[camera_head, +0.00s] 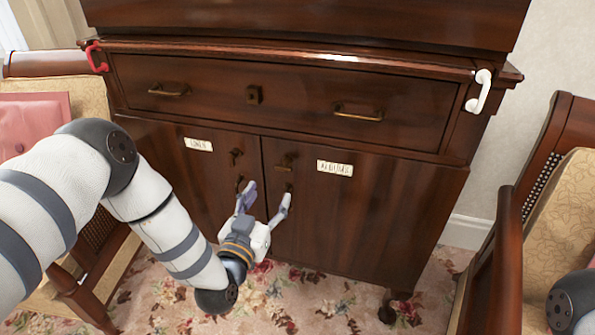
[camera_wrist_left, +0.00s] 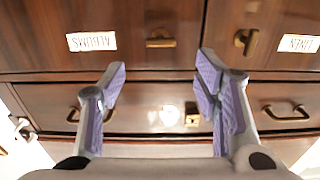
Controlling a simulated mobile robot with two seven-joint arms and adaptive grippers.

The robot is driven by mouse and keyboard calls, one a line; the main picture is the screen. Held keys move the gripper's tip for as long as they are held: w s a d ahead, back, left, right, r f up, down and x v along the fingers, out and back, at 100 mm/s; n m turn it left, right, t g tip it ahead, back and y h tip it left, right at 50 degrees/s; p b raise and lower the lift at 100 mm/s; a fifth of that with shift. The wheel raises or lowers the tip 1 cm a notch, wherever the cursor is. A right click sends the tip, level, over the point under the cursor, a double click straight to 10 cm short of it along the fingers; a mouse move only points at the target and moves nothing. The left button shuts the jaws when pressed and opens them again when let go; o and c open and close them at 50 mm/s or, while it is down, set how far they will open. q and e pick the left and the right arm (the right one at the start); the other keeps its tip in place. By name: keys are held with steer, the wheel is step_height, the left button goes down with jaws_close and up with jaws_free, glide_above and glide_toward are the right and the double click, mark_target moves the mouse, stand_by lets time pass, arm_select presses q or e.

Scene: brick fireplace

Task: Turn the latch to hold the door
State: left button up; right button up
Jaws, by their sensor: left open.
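The dark wooden cabinet has two lower doors, a left door (camera_head: 215,190) labelled LINEN and a right door (camera_head: 365,215) with a label that reads ALBUMS upside down in the wrist view. Both doors look closed. A brass latch sits near the inner edge of each: the left latch (camera_head: 235,157) and the right latch (camera_head: 287,161). My left gripper (camera_head: 268,197) is open and empty in front of the doors, just below the latches. My right gripper is out of view.
A wide drawer (camera_head: 295,97) with brass handles is above the doors. A red hook (camera_head: 97,57) and a white hook (camera_head: 480,91) are at its sides. A chair (camera_head: 545,220) stands at right, and an armchair with a pink cushion (camera_head: 30,122) at left. Flowered carpet lies below.

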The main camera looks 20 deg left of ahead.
mark_target(283, 170)
arm_select(q)
steer(key=w+b, duration=0.1)
steer(key=w, duration=0.8)
steer(key=shift+f+b, duration=0.15)
steer(key=shift+b, duration=0.15)
steer(key=shift+w+d, duration=0.1)
steer(key=shift+w, duration=0.45)
steer(key=c, duration=1.2)
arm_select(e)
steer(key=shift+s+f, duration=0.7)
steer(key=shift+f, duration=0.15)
